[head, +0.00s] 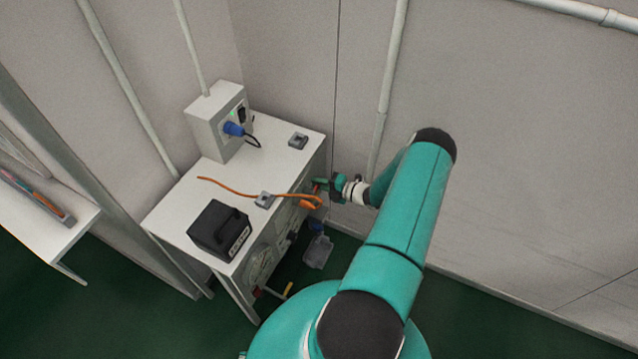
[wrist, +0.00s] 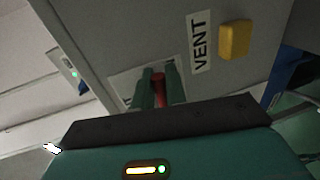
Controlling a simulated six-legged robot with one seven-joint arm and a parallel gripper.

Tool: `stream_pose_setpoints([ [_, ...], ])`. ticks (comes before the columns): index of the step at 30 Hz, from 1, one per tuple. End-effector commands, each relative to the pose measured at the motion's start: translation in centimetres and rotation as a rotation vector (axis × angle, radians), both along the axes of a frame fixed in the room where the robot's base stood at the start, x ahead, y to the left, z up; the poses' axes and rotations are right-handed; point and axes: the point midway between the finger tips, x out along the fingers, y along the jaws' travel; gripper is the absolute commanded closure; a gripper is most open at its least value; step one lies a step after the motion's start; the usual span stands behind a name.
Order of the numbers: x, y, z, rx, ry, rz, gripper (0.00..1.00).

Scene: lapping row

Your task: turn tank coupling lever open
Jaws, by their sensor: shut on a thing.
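A red lever (wrist: 159,86) stands on a pale plate on the grey panel in the wrist view. My gripper (wrist: 157,92) has its two green fingers closed around the lever, one on each side, and they hide part of it. In the head view my gripper (head: 321,185) is at the right end of the bench front, just above an orange hose end (head: 311,202). The lever is barely visible there. A label beside the lever is mostly covered, so I cannot read it.
A yellow handle (wrist: 235,40) sits beside a VENT label (wrist: 200,41), right of the lever. On the bench (head: 165,217) are a black box (head: 219,230), an orange hose (head: 232,188) and a grey socket box (head: 217,122). A translucent container (head: 318,251) is below.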

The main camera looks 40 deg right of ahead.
Motion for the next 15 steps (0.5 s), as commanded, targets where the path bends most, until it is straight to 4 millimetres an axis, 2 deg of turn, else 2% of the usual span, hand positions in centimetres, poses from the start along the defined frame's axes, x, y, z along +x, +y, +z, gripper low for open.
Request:
stream_pose_setpoints([
  [1, -0.24, -0.11, -0.15, 0.0, 0.004, -0.002, 1.0],
  [2, -0.24, -0.11, -0.15, 0.0, 0.004, -0.002, 0.83],
  [3, -0.24, -0.09, -0.15, 0.0, 0.004, -0.002, 0.81],
  [11, -0.17, -0.07, -0.06, 0.0, 0.002, -0.001, 0.81],
  [15, -0.98, -0.4, 0.16, -0.001, 0.002, -0.002, 0.81],
])
